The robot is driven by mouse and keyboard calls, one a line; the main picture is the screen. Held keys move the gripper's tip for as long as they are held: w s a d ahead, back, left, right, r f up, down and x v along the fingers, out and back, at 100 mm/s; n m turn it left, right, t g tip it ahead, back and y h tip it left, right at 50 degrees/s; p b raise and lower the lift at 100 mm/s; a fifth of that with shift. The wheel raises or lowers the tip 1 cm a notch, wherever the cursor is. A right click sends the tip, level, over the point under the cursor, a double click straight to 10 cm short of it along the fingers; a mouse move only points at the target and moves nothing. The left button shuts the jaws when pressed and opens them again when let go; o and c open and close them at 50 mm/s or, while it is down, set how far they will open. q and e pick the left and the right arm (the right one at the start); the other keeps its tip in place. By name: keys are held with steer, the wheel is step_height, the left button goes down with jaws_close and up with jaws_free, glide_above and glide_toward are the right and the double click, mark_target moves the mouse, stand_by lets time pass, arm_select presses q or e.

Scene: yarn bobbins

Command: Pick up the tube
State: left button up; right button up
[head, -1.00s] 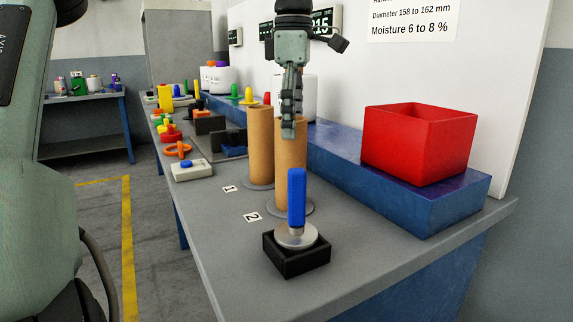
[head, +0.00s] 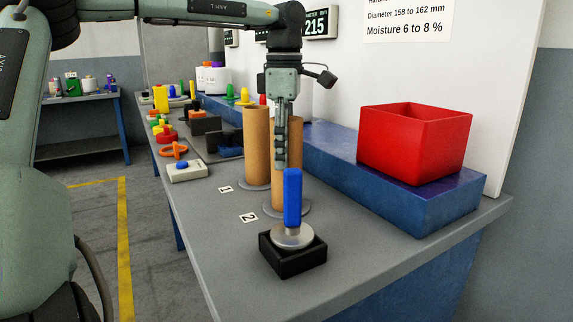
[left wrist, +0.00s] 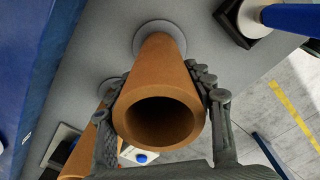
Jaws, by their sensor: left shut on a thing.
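Two brown cardboard tubes stand upright on grey round bases on the grey bench. The nearer tube (head: 296,143), by the label 2, is partly hidden by the gripper and the blue handle. The other tube (head: 257,150) stands behind it, by the label 1. My left gripper (head: 281,160) reaches down at the nearer tube. In the left wrist view, its fingers lie on both sides of this tube (left wrist: 160,85), shut on its wall from outside, below the open top. The tube still stands over its base (left wrist: 158,32). My right gripper is not in view.
A blue-handled tool (head: 292,200) stands in a black block (head: 292,258) just in front of the tubes. A red bin (head: 405,145) rests on the blue ledge (head: 440,205) at right. Several small coloured items crowd the bench's far left.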

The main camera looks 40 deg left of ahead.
arm_select(q)
steer(key=c, duration=0.3)
steer(key=shift+r+p, duration=0.4)
steer(key=shift+r, duration=4.65)
steer(key=shift+c, duration=0.2)
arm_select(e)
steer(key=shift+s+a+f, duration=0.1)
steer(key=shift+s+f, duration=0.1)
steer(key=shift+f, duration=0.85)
